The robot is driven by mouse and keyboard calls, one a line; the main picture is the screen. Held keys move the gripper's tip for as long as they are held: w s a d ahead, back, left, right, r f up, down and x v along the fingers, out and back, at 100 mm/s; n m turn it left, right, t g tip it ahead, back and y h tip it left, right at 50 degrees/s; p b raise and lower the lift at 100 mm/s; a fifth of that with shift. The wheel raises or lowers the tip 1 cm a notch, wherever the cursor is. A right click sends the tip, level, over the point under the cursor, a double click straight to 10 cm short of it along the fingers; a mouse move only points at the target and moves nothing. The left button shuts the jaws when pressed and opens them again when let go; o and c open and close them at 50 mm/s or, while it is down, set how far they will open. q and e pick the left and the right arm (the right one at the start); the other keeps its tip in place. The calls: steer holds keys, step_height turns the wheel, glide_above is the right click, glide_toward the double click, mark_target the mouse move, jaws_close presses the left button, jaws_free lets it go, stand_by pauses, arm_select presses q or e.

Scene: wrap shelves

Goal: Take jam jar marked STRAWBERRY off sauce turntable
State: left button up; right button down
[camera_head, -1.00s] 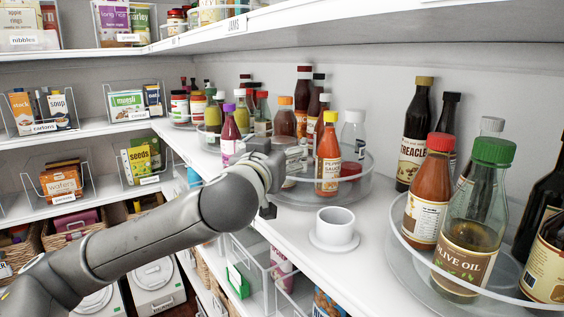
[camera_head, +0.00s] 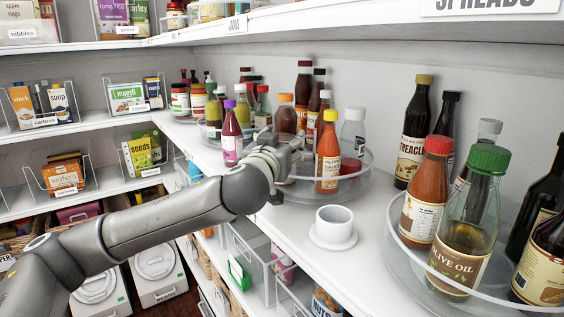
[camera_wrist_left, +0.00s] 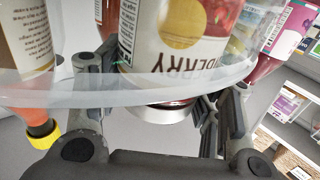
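The jam jar (camera_wrist_left: 178,42) shows upside down in the left wrist view, with a yellow and red label whose visible letters end in "BERRY". The rest of its label is hidden. The sauce turntable (camera_head: 364,183) is a clear round tray with a raised rim, and that rim (camera_wrist_left: 60,90) crosses in front of the jar in the wrist view. My left gripper (camera_wrist_left: 163,112) is open, with one finger on either side of the jar. In the head view my left gripper (camera_head: 282,160) reaches over the turntable's near left rim and hides most of the jar. My right gripper is out of view.
A yellow-capped sauce bottle (camera_head: 328,152) stands close right of the gripper, and a purple-capped bottle (camera_head: 231,135) stands to its left. More bottles crowd behind. A white cup (camera_head: 334,226) stands on the shelf in front. A second turntable (camera_head: 405,238) with bottles is at right.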

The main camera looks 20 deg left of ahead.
arm_select(q)
steer(key=c, duration=0.7)
steer(key=shift+r, duration=0.1)
steer(key=shift+c, duration=0.2)
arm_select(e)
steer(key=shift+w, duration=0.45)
